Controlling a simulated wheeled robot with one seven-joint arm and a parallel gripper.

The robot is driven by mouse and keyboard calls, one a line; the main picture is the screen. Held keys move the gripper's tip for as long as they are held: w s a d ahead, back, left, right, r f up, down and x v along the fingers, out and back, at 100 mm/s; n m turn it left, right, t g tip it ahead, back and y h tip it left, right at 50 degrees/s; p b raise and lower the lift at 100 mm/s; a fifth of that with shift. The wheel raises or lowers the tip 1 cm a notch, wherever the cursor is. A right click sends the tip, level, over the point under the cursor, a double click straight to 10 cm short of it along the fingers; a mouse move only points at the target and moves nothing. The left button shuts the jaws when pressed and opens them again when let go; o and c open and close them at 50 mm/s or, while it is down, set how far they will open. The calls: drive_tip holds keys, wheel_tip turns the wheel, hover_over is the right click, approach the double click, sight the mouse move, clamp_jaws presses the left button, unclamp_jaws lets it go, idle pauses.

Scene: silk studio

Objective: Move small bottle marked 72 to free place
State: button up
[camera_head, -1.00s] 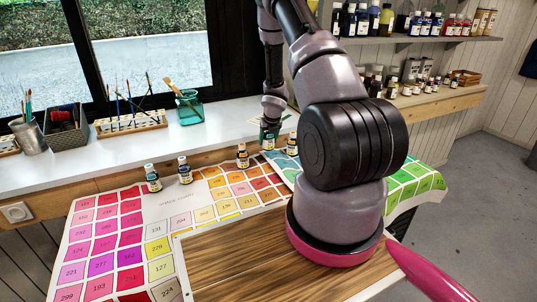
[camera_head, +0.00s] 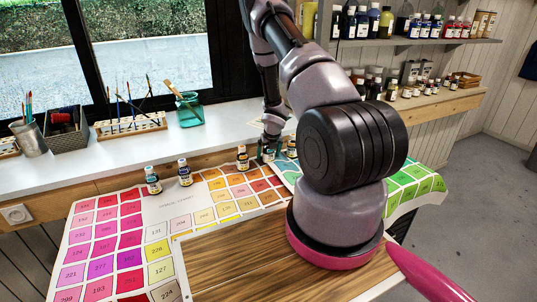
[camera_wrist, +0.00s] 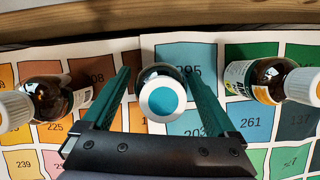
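A small bottle with a white cap and teal top (camera_wrist: 162,98) stands between the fingers of my gripper (camera_wrist: 158,85) in the wrist view. The fingers are spread, one on each side of it, with narrow gaps showing. Its label is hidden from above, so I cannot read a number. In the head view my gripper (camera_head: 267,150) is low at the back edge of the colour chart (camera_head: 150,215), and largely hides the bottle there.
Bottles stand close on both sides, one at left (camera_wrist: 50,98) and one at right (camera_wrist: 265,80). A wooden board (camera_head: 245,262) lies in front. The white sill (camera_head: 225,122) has bare stretches.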

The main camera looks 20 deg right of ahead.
drive_tip(key=s+a+r+m+t+h, duration=0.15)
drive_tip(key=s+r+m, duration=0.4)
drive_tip(key=r, duration=0.75)
drive_tip(key=s+a+r+m, duration=0.25)
drive_tip(key=r+m, duration=0.55)
drive_tip(key=r, duration=0.6)
drive_tip(key=s+a+r+m, duration=0.1)
drive_tip(key=s+r+m, duration=0.45)
drive_tip(key=r, duration=0.75)
drive_tip(key=s+a+r+m+y, duration=0.2)
drive_tip(key=s+a+r+m, duration=0.4)
drive_tip(key=s+m, duration=0.3)
drive_tip(key=s+a+r+m+y, duration=0.2)
drive_tip(key=s+a+r+m, duration=0.4)
drive_tip(key=s+m, duration=0.4)
drive_tip(key=shift+s+a+t, duration=0.45)
drive_tip(key=shift+s+a, duration=0.2)
drive_tip(key=shift+s, duration=0.25)
